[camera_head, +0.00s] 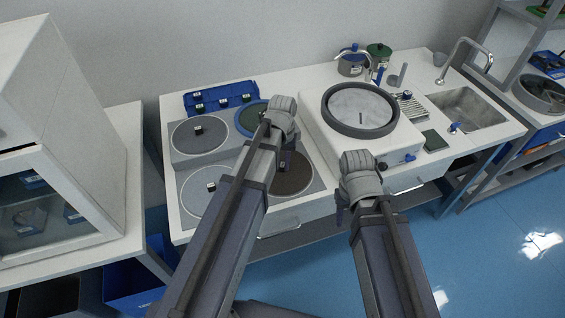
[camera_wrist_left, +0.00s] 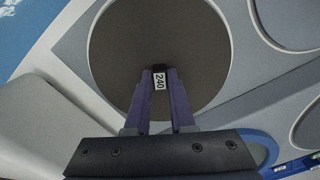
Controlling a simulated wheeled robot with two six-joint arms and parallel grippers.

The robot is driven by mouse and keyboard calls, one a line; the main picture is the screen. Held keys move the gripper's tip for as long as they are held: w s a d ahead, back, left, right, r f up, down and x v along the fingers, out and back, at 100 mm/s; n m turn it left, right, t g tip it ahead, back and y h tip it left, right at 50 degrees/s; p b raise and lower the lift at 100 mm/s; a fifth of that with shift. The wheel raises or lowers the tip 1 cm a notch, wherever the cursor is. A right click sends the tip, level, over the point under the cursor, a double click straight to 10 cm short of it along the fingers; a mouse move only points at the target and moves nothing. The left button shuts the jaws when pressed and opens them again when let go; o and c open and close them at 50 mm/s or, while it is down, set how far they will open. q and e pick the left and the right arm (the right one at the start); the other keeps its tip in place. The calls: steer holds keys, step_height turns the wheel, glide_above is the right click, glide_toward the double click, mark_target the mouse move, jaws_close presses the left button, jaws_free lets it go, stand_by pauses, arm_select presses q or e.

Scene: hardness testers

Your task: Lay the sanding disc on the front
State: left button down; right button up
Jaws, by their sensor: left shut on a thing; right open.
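A dark brown-grey sanding disc (camera_head: 298,178) is at the front right of the grey disc rack (camera_head: 238,178). Its small centre tab, labelled 240 (camera_wrist_left: 159,82), shows in the left wrist view. My left gripper (camera_wrist_left: 160,72) is shut on this tab, with the disc (camera_wrist_left: 190,40) spread out beyond the fingers. I cannot tell whether the disc is lifted off the rack. In the head view my left arm hides part of the rack. My right gripper (camera_head: 342,205) is open and empty, in front of the white grinding machine (camera_head: 318,128).
Other tabbed discs lie in the rack: a grey one (camera_head: 186,136) at the back left, a light one (camera_head: 197,197) at the front left and a green one (camera_head: 243,120) behind. The machine's round bowl (camera_head: 360,133) holds a pale plate. A sink (camera_head: 474,103) is right.

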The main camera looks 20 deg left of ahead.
mark_target(282, 164)
arm_select(q)
steer(key=shift+f, duration=0.25)
steer(key=c, duration=0.7)
jaws_free()
step_height(282, 164, up, 8)
steer(key=p, duration=0.7)
steer(key=shift+p, duration=0.3)
steer(key=s+d+m, duration=0.1)
steer(key=s+d, duration=0.2)
steer(key=s, duration=0.1)
steer(key=s+d+m+y, duration=0.1)
steer(key=s+d+m, duration=0.1)
steer(key=s+d, duration=0.2)
steer(key=s+d+m, duration=0.2)
steer(key=s+d, duration=0.1)
steer(key=s, duration=0.3)
steer(key=shift+s+d, duration=0.15)
steer(key=shift+s, duration=0.05)
